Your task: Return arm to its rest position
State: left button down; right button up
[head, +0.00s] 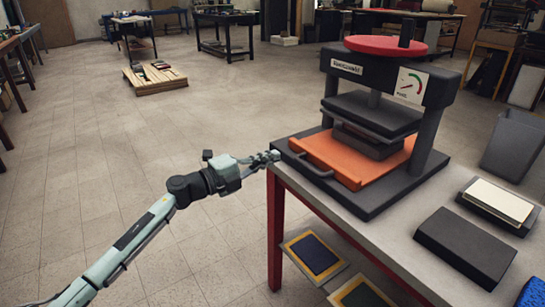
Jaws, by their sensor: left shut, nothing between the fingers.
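My left arm reaches in from the lower left. My left gripper (267,157) is shut and empty, in front of the near left corner of the press base on the table. It looks close to that corner; I cannot tell whether it touches. The press (440,90) is dark, with a red wheel (386,46) on top, a dial on its front and an orange bed (335,158) with a dark handle. My right gripper is not in view.
The grey table (376,226) has red legs. On it are a black box (465,247) and a stack with a cream top (499,201). Framed panels (313,256) lie below. A grey bin (514,145) stands behind. The floor (120,170) at left is clear.

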pick_arm(q)
jog(key=v, duration=0.7)
jog(key=shift+f, duration=0.25)
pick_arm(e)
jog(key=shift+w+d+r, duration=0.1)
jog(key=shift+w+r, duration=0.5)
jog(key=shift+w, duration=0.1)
pick_arm(q)
jog(key=shift+w, duration=0.15)
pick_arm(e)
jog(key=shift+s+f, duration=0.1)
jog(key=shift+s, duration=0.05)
